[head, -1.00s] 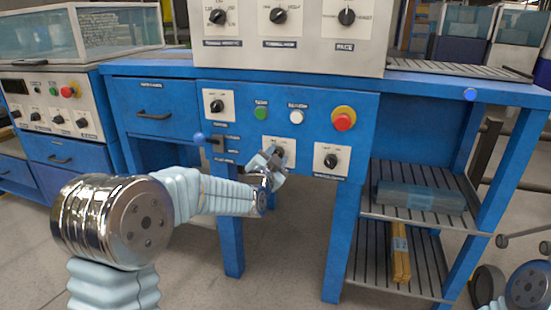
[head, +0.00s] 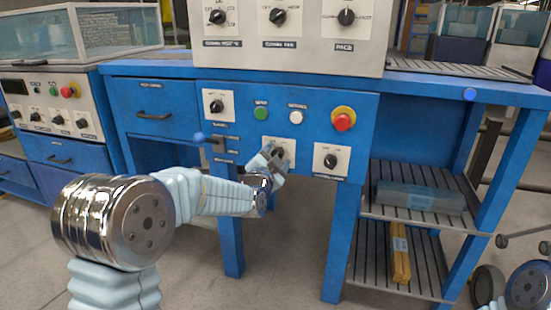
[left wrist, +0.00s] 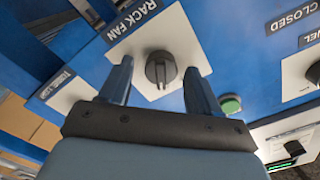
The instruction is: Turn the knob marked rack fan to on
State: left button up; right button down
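The rack fan knob (left wrist: 160,68) is dark and round with a raised grip, on a white plate (left wrist: 180,40) labelled RACK FAN in the left wrist view. Which position it points to is not clear. My left gripper (left wrist: 158,72) is open, one finger on either side of the knob in that view; contact cannot be told. In the head view, my left gripper (head: 276,154) is in front of the lower middle plate (head: 290,146) of the blue panel and hides its knob. My right gripper is out of view.
Nearby on the panel are a green button (head: 261,113), a white button (head: 296,117), a red stop button (head: 343,120), another knob (head: 330,160) and a blue-tipped lever (head: 199,138). A grey control box (head: 310,55) stands above. Shelves are at the right.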

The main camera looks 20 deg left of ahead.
pick_arm(q)
jog(key=s, duration=1.4)
jog(key=shift+a+p, duration=0.2)
jog(key=shift+p, duration=0.2)
jog(key=shift+w, duration=0.1)
jog(key=s+d+f+n+g+p, duration=0.1)
jog(key=f+g+p, duration=0.15)
jog(key=f, duration=0.45)
jog(key=s+d+f+n+g+h+p, duration=0.1)
jog(key=f+g, duration=0.2)
jog(key=f, duration=0.4)
jog(key=s+d+f+n+g+p, duration=0.1)
jog(key=s+f+n+g+p, duration=0.1)
jog(key=f, duration=0.5)
jog(key=s+d+f+n+g+p, duration=0.1)
jog(key=s+f+n+g, duration=0.1)
jog(key=s+f, duration=0.3)
jog(key=s+d+f+n+g+h+p, duration=0.1)
jog(key=s+f+g, duration=0.3)
jog(key=s, duration=0.4)
jog(key=s+d+f+n+g+h+p, duration=0.1)
jog(key=s+d+f+n+g+p, duration=0.1)
jog(key=s+f, duration=0.4)
jog(key=shift+s+d+f+n+g, duration=0.35)
jog(key=shift+s+d+n+g, duration=0.45)
jog(key=shift+n, duration=0.2)
